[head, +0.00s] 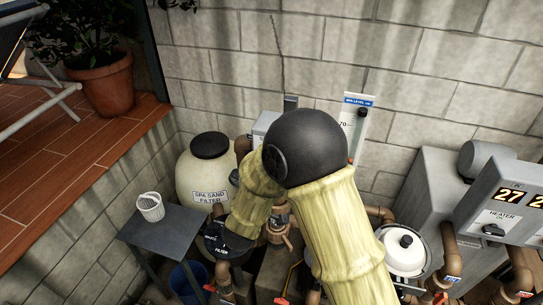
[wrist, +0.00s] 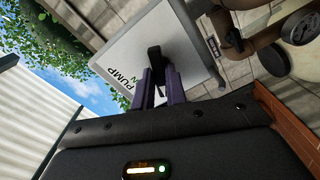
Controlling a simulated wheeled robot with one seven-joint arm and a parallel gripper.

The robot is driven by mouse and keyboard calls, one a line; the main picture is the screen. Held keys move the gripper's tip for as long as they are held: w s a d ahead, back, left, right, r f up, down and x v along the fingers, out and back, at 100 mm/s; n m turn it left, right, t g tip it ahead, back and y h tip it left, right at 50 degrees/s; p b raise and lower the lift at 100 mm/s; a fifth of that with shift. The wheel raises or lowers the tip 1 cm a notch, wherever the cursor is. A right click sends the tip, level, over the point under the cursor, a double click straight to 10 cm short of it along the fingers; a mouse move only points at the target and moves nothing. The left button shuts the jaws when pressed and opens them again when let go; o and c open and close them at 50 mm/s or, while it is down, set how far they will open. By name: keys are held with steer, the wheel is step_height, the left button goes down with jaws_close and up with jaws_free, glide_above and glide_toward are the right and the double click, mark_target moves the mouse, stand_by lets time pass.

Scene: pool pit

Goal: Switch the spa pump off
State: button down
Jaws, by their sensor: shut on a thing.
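In the wrist view, a light grey pump switch box (wrist: 128,52) with the word PUMP fills the upper middle, tilted in the picture. A second line of its label is partly hidden; a letter N shows. A black switch lever (wrist: 154,55) stands out from its face. My gripper (wrist: 155,80) has its purple fingers closed on the lever, one on each side. In the head view, my arm hides the gripper and the lever. Part of a grey box (head: 264,124) shows behind the arm, against the block wall.
A spa sand filter (head: 205,170), a small dark table (head: 172,236) with a white basket (head: 150,207), and a blue bucket (head: 188,278) stand left. Pipes with valves run below my arm. A heater cabinet (head: 500,205) stands right. A level gauge (head: 352,125) is on the wall.

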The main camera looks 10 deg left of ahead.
steer(key=n, duration=0.5)
steer(key=c, duration=1.3)
jaws_free()
steer(key=shift+s+a, duration=0.15)
steer(key=shift+s, duration=1.65)
steer(key=shift+s+a, duration=0.15)
steer(key=shift+s, duration=1.65)
